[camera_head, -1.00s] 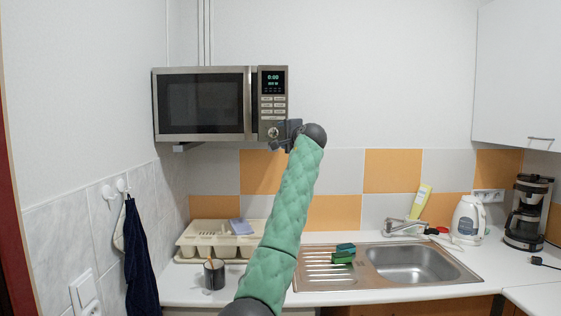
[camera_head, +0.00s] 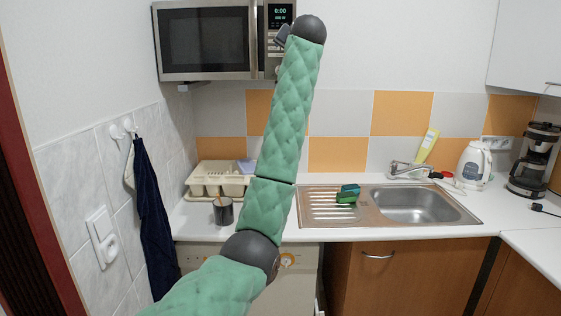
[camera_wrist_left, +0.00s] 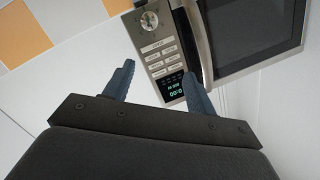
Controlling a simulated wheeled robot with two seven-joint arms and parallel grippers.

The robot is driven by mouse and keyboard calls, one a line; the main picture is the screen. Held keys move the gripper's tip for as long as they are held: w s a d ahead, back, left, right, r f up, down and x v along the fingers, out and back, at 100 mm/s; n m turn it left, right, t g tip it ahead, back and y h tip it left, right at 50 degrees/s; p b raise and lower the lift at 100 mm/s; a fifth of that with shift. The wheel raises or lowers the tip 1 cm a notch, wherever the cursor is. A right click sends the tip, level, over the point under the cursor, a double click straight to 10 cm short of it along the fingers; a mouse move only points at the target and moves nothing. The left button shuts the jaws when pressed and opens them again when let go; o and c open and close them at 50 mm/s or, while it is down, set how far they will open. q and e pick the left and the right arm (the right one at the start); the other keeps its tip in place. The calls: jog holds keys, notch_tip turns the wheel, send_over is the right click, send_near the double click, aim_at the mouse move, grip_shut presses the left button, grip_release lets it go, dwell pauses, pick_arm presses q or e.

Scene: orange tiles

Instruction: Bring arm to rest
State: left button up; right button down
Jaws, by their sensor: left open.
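My left arm (camera_head: 290,120) comes up from the bottom of the head view in green padding and reaches toward the microwave. My left gripper (camera_head: 283,36) shows small and dark beside the microwave's control panel, partly hidden by the wrist. In the left wrist view my left gripper (camera_wrist_left: 160,82) is open, its two fingers apart with nothing between them. The microwave (camera_head: 203,40) has its door closed and its display lit. Its control panel (camera_wrist_left: 163,58) shows beyond the fingers in the wrist view. My right gripper is not in view.
Below is a counter with a sink (camera_head: 405,204), a dish rack (camera_head: 218,181), a dark cup (camera_head: 223,211) and green sponges (camera_head: 347,195). A kettle (camera_head: 473,165) and coffee maker (camera_head: 533,160) stand at the right. A dark towel (camera_head: 152,215) hangs at the left.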

pick_arm(q)
jog(key=s+a+f+n+g+h, duration=0.15)
jog(key=s+a+f, duration=0.25)
jog(key=s+f, duration=0.95)
jog(key=s+a+f+g+h, duration=0.2)
jog(key=s+a+f, duration=0.25)
jog(key=f, duration=1.85)
jog(key=s+a+f+n+g+h, duration=0.15)
jog(key=s+a+f, duration=0.5)
jog(key=f, duration=1.15)
jog(key=s+a+f+g, duration=0.2)
jog(key=s+f+g, duration=0.3)
jog(key=s+f, duration=1.9)
jog(key=s+f+g, duration=0.2)
jog(key=s+f, duration=0.5)
jog(key=s, duration=0.3)
jog(key=s+a+f+g, duration=0.1)
jog(key=s+f+g, duration=0.1)
jog(key=s+f, duration=0.4)
jog(key=s, duration=0.4)
jog(key=shift+a+f+g+y, duration=0.15)
jog(key=shift+f+g+y, duration=0.15)
jog(key=shift+f+y, duration=0.1)
